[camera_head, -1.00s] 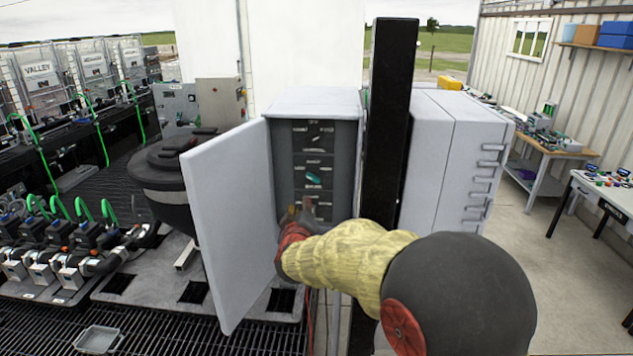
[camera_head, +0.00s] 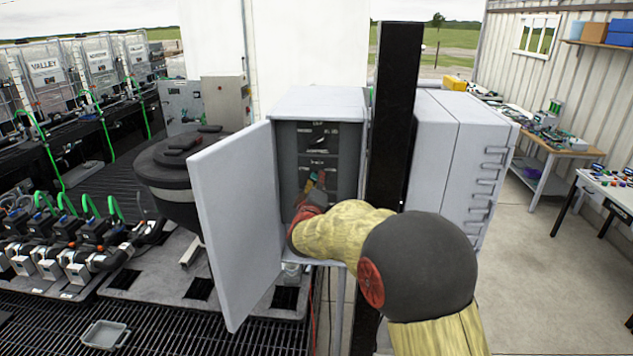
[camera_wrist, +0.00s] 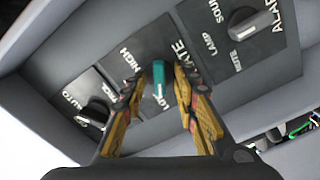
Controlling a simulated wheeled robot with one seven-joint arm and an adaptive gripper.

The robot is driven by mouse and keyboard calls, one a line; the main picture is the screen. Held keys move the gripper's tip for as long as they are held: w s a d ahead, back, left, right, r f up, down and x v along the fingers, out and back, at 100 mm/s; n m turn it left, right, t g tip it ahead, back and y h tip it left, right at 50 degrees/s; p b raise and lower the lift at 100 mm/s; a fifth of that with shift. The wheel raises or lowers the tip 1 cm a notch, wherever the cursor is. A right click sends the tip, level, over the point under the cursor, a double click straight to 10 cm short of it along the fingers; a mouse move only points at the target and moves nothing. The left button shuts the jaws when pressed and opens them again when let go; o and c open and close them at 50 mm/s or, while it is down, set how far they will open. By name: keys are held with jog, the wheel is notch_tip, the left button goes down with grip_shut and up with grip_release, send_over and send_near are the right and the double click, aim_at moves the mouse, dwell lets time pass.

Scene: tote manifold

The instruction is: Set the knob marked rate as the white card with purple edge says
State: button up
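The rate knob (camera_wrist: 159,78) is a green bar handle on a dark plate in the open cabinet. In the wrist view its plate reads HIGH, LOW and a partly covered word ending in ATE. A pale mark shows at the knob's lower end, near LOW. My gripper (camera_wrist: 157,80) has one finger on each side of the knob, with a gap visible on both sides; contact is not clear. In the head view my gripper (camera_head: 316,184) is inside the cabinet and largely covers the knob. I cannot make out a white card with purple edge.
The grey cabinet (camera_head: 318,101) has its door (camera_head: 235,225) swung open to the left. A black knob (camera_wrist: 95,112) by AUTO and another knob (camera_wrist: 255,22) by LAMP and MUTE flank the green one. A black post (camera_head: 393,120) stands right of the cabinet.

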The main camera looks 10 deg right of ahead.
jog(key=c, duration=0.3)
grip_shut()
dwell(0.4)
